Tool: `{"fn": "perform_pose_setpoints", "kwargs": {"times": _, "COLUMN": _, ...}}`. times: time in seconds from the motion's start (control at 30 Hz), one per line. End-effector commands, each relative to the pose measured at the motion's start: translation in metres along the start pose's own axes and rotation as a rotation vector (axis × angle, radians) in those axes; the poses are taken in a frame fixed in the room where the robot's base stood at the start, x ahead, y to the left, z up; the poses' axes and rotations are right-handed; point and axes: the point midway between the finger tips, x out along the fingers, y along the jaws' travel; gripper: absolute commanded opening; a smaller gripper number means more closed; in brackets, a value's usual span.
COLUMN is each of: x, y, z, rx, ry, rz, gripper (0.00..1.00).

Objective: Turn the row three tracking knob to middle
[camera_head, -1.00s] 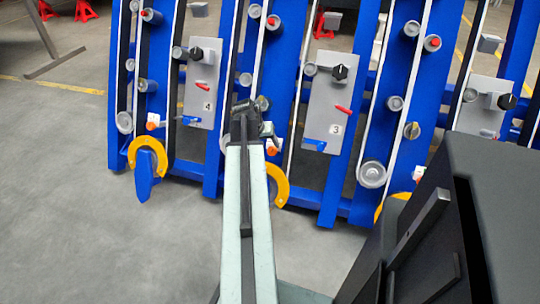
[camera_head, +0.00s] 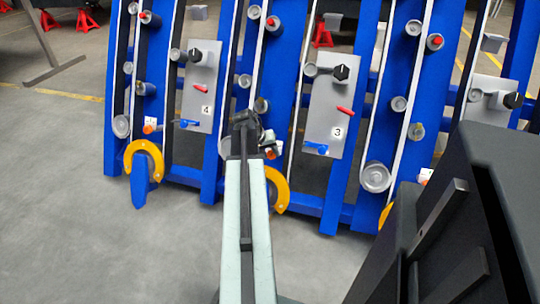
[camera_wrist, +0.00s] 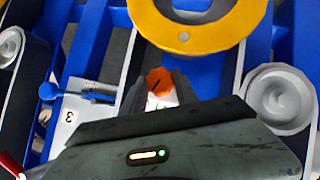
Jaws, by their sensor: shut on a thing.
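The row three tracking knob (camera_wrist: 158,80) is orange with a dark pointer line that looks tilted in the wrist view. A white label lies beside it. My gripper (camera_wrist: 160,92) is shut on the knob, with one dark finger on each side. In the head view the gripper (camera_head: 268,146) is at the knob, left of the grey plate marked 3 (camera_head: 328,110). My arm and gripper partly hide the knob there, and its pointer cannot be read.
A yellow ring (camera_wrist: 190,28) is close to the knob. A blue lever (camera_wrist: 75,95) and a grey roller (camera_wrist: 280,98) flank it. Row four's plate (camera_head: 201,85) stands left. The floor (camera_head: 60,200) at left is clear.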

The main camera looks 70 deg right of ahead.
Motion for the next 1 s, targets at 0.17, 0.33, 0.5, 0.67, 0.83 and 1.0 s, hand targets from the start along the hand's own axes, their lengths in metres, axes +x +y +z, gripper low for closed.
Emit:
{"fn": "perform_pose_setpoints", "kwargs": {"times": 0.17, "x": 0.0057, "y": -0.0064, "z": 0.002, "rx": -0.218, "ry": 0.001, "rz": 0.16, "gripper": 0.0}}
{"fn": "perform_pose_setpoints", "kwargs": {"times": 0.33, "x": 0.0016, "y": -0.0042, "z": 0.001, "rx": -0.305, "ry": 0.0, "rz": 0.225, "gripper": 0.0}}
{"fn": "perform_pose_setpoints", "kwargs": {"times": 0.5, "x": 0.0004, "y": -0.0034, "z": 0.0006, "rx": -0.305, "ry": -0.001, "rz": 0.225, "gripper": 0.0}}
{"fn": "perform_pose_setpoints", "kwargs": {"times": 0.67, "x": 0.0004, "y": -0.0035, "z": 0.0007, "rx": -0.304, "ry": -0.001, "rz": 0.224, "gripper": 0.57}}
{"fn": "perform_pose_setpoints", "kwargs": {"times": 0.83, "x": 0.0004, "y": -0.0039, "z": 0.0006, "rx": -0.303, "ry": 0.0, "rz": 0.223, "gripper": 0.57}}
{"fn": "perform_pose_setpoints", "kwargs": {"times": 1.0, "x": -0.0021, "y": -0.0041, "z": 0.0004, "rx": -0.303, "ry": 0.0, "rz": 0.223, "gripper": 0.57}}
